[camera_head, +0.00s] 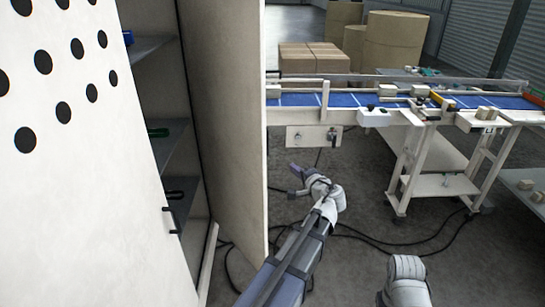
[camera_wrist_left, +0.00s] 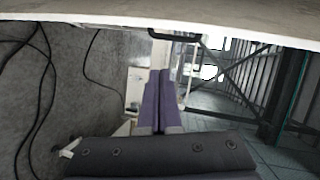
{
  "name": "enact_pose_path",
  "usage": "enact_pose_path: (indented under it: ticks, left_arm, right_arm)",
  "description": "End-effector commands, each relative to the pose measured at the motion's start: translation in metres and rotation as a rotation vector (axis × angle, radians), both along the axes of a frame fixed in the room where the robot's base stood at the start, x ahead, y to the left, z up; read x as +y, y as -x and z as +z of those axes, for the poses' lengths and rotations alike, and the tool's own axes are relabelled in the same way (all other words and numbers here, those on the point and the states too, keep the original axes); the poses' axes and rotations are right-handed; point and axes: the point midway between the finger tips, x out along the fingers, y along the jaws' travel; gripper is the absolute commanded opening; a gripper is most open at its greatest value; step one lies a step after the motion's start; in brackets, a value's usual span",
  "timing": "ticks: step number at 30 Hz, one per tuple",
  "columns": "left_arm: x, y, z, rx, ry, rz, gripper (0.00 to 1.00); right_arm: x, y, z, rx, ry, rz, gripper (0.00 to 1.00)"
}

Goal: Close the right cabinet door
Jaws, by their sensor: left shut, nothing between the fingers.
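The right cabinet door (camera_head: 228,110) stands wide open in the head view, a tall pale panel seen from its inner side. Beside it, the cabinet interior with grey shelves (camera_head: 170,140) is exposed. My left gripper (camera_head: 296,169) is to the right of this door, on its outer side, low and apart from it in the picture. In the left wrist view its purple fingers (camera_wrist_left: 159,73) are together and empty. A pale panel edge (camera_wrist_left: 110,14) crosses the top there, with a black handle (camera_wrist_left: 176,37) beneath it. My right gripper is out of view.
The left door (camera_head: 85,180) has black dots and a black handle (camera_head: 170,219). A conveyor table with a blue belt (camera_head: 345,99) stands beyond my left arm. Boxes (camera_head: 312,58) and large brown rolls (camera_head: 393,42) are behind it. Black cables (camera_head: 400,242) lie on the floor.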

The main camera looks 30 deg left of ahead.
Motion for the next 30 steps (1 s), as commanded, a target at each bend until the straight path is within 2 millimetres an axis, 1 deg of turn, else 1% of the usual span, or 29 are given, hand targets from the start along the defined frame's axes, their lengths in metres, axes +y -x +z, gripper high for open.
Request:
enact_pose_path:
  ticks: [1, 3, 6, 9, 14, 17, 20, 30]
  left_arm:
    - [0.013, -0.013, 0.001, -0.009, -0.071, -0.016, 0.00]
    - [0.023, -0.024, 0.010, -0.014, -0.152, -0.040, 0.00]
    - [0.032, -0.033, 0.019, -0.014, -0.230, -0.065, 0.00]
    - [0.035, -0.036, 0.024, -0.012, -0.267, -0.077, 0.00]
    - [0.037, -0.038, 0.026, -0.011, -0.276, -0.079, 0.00]
    - [0.043, -0.044, 0.026, -0.011, -0.275, -0.078, 0.00]
    - [0.054, -0.054, 0.026, -0.011, -0.275, -0.078, 0.00]
    - [0.107, -0.100, 0.026, -0.011, -0.273, -0.076, 0.00]
  right_arm:
    - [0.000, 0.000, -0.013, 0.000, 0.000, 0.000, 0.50]
    - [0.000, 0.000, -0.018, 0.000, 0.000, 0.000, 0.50]
    - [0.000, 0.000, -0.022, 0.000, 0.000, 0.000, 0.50]
    - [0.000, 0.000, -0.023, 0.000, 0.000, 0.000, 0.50]
    - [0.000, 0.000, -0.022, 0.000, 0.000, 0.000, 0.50]
    - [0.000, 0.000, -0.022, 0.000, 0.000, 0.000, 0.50]
    - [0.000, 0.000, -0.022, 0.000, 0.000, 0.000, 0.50]
    - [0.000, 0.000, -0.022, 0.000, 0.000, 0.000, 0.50]
